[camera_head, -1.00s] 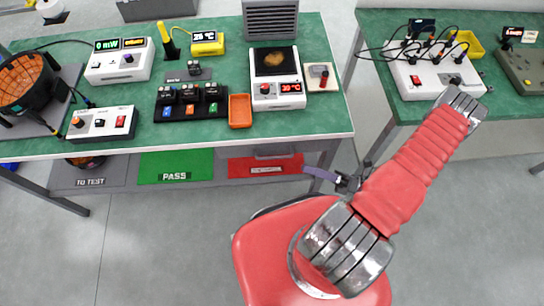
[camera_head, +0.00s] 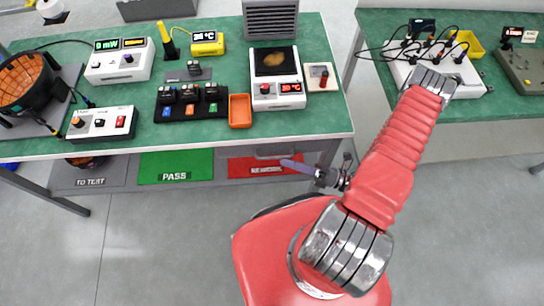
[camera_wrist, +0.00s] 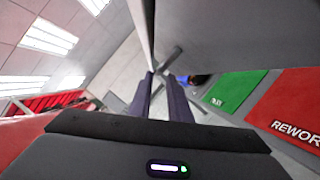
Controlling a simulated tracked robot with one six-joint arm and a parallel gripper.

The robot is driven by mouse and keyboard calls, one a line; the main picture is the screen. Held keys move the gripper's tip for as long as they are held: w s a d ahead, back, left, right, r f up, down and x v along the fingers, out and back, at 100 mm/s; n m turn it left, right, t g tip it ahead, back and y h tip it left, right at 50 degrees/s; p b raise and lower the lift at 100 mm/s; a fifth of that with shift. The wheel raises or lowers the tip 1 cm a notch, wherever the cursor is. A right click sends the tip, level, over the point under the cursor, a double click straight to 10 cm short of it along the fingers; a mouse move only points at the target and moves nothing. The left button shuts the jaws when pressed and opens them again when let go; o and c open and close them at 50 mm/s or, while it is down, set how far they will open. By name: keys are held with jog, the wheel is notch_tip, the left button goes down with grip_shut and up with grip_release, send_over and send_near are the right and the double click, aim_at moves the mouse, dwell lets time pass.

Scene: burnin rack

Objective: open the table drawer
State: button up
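The table drawer (camera_head: 275,151) is a grey front under the right part of the left green-topped table, and it looks shut. A handle bar seems to run along it, but it is small and partly hard to make out. My gripper (camera_head: 285,163) has purple fingers that point left, in front of and just below the right end of the drawer front. In the wrist view, my gripper (camera_wrist: 160,76) shows two fingers with a narrow gap and nothing held between them. A grey surface (camera_wrist: 230,35) under the table fills the upper right there; I cannot tell whether it is the drawer.
The table top (camera_head: 310,119) carries instruments, an orange tray (camera_head: 240,110) and a hot plate (camera_head: 276,80). Below are the green PASS mat (camera_head: 176,165) and red REWORK mat (camera_head: 245,168). A table leg stands right of the drawer. The floor in front is clear.

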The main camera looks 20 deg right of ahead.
aim_at(272, 157)
jog(key=shift+x, duration=3.15)
jog(key=shift+c, duration=0.3)
grip_shut()
jog(key=shift+f, duration=0.1)
